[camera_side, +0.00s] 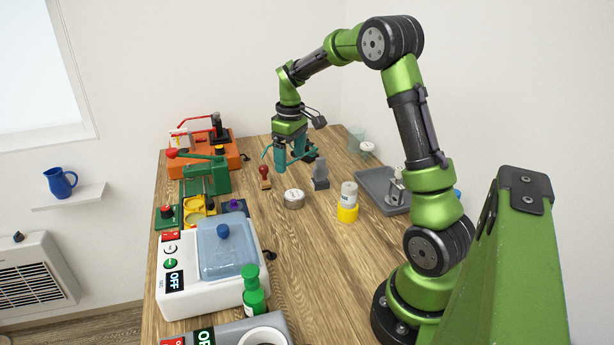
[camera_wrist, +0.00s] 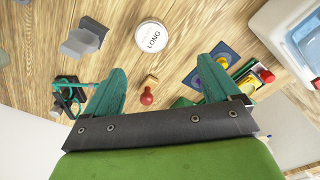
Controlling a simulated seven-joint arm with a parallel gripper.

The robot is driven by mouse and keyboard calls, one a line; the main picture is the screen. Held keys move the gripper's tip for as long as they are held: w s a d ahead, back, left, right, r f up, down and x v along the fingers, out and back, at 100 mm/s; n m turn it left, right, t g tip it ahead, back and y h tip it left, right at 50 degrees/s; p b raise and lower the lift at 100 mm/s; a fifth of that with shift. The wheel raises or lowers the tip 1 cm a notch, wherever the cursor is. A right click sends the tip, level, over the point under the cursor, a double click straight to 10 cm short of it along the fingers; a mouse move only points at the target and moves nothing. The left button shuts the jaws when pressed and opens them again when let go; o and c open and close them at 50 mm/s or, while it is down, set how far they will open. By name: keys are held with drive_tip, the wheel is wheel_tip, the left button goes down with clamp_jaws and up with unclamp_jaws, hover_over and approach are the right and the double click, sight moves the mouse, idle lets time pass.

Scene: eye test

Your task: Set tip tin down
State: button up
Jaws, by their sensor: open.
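The tip tin appears to be the round tin (camera_side: 294,199) with a white lid, standing flat on the wooden table. In the wrist view the tin (camera_wrist: 153,38) shows its lid, marked "LONG", at the top middle. My gripper (camera_side: 291,160) is above the table, beyond the tin in the side view, and clear of it. In the wrist view my gripper (camera_wrist: 160,78) has its two teal fingers wide apart, with nothing held between them. The tin lies ahead of the fingertips there, untouched.
A red-handled stamp (camera_side: 265,176) and a grey block-like holder (camera_side: 320,174) stand close to the tin. A white-and-yellow container (camera_side: 348,204) and a grey tray (camera_side: 372,184) are to the right. A white machine (camera_side: 195,290) marked "OFF" stands front left. The table's front middle is bare.

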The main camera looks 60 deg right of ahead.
drive_tip(key=s+a+r+m+t, duration=0.1)
drive_tip(key=s+a+r+t, duration=0.15)
drive_tip(key=a+r, duration=0.35)
drive_tip(key=s+a+r+m+t, duration=0.1)
drive_tip(key=s+a+r, duration=0.2)
drive_tip(key=a, duration=0.6)
drive_tip(key=s+a+r+m+t+y, duration=0.1)
drive_tip(key=s+a+t+y, duration=0.1)
drive_tip(key=s+a, duration=0.8)
drive_tip(key=shift+r+m+t, duration=0.15)
drive_tip(key=shift+m+t, duration=0.25)
drive_tip(key=shift+t, duration=0.25)
drive_tip(key=shift+w, duration=0.1)
